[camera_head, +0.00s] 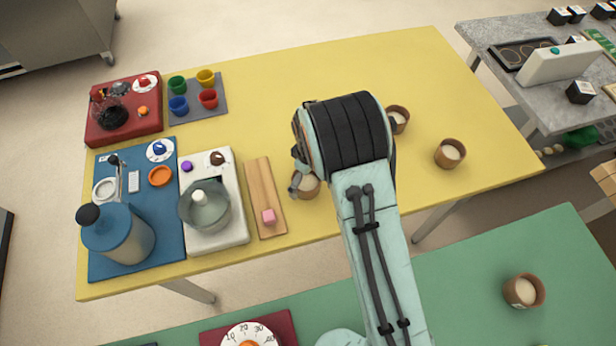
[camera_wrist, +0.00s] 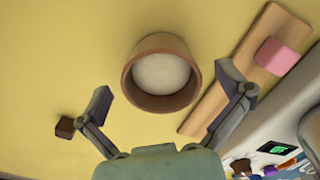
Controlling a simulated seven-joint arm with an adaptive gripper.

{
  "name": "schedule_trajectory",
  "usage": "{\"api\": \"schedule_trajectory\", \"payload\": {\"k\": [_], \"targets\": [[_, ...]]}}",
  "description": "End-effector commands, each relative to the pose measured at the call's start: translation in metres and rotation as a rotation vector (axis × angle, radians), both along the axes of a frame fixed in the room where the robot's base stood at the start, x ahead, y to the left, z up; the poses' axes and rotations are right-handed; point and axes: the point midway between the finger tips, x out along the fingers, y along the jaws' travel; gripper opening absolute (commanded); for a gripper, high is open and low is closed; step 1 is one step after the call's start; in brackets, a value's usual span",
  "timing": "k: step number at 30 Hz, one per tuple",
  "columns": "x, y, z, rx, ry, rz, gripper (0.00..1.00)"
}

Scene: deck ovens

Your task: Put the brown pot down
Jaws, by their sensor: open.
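A brown pot (camera_head: 308,188) with pale contents stands upright on the yellow table (camera_head: 300,75), just right of a wooden board. In the wrist view the brown pot (camera_wrist: 162,75) is round and lies ahead of my gripper (camera_wrist: 166,85), between the lines of its two fingers. The fingers are spread wide, with a visible gap on each side of the pot. In the head view my gripper (camera_head: 297,178) is at the pot's left side, and my arm hides part of it.
The wooden board (camera_head: 262,190) with a pink cube (camera_head: 269,216) is close on the left. Other brown pots stand right of my arm (camera_head: 450,153) and on the green table (camera_head: 523,290).

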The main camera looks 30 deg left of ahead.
Motion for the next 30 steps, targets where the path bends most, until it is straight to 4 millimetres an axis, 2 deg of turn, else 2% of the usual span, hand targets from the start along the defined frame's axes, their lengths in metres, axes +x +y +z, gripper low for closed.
{"api": "schedule_trajectory", "payload": {"k": [4, 7, 15, 21, 25, 30], "targets": [[0.0, 0.0, 0.004, 0.0, 0.0, 0.0, 1.0], [0.001, 0.001, 0.016, 0.003, -0.002, 0.0, 1.0], [0.001, 0.001, 0.078, 0.003, -0.004, 0.0, 1.0], [0.001, 0.0, 0.112, 0.003, -0.002, 0.0, 1.0], [0.0, 0.0, 0.122, 0.001, -0.001, -0.001, 1.0], [0.0, 0.0, 0.124, 0.0, 0.0, 0.0, 1.0]]}}
